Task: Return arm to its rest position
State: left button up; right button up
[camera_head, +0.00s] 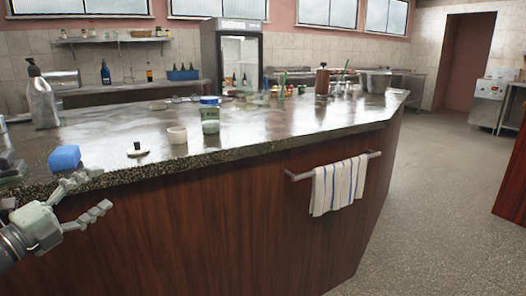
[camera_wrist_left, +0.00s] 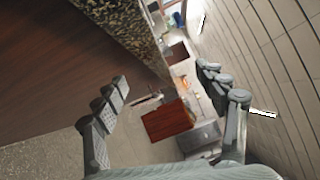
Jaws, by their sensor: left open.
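My left gripper (camera_head: 96,196) is at the lower left of the head view, in front of the counter (camera_head: 215,143) and close to its near edge. Its fingers are spread apart with nothing between them. In the left wrist view the two fingers of my left gripper (camera_wrist_left: 165,90) stand wide apart, with the counter's wooden side and stone edge at the upper left. My right gripper is in neither view.
On the counter are a blue sponge (camera_head: 64,158) near the gripper, a pump bottle (camera_head: 41,98), a white cup (camera_head: 177,134) and a blue-lidded jar (camera_head: 210,115). A striped towel (camera_head: 338,186) hangs on a front rail. The floor (camera_head: 440,200) at right is open.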

pick_arm(q)
jog(key=s+a+f+n+g+y, duration=0.2)
jog(key=s+f+n+y, duration=0.15)
jog(key=f+n, duration=0.45)
jog(key=s+a+f+n+g+y, duration=0.1)
jog(key=s+f+n+g+y, duration=0.2)
jog(key=f, duration=0.9)
jog(key=s+a+f+n+y, duration=0.15)
jog(key=f+n+y, duration=0.35)
jog(key=f, duration=0.6)
jog(key=s+d+f+n+g+h, duration=0.1)
jog(key=s+d+f+n+g, duration=0.2)
jog(key=s+d+f+g, duration=0.2)
jog(key=s+d+f+n+g+h, duration=0.1)
jog(key=s+d+f+n+g, duration=0.3)
jog(key=s+d+f, duration=0.5)
jog(key=s+f, duration=0.5)
jog(key=s, duration=0.2)
jog(key=shift+d+n+g, duration=0.25)
jog(key=shift+n+g, duration=0.05)
jog(key=shift+g, duration=0.1)
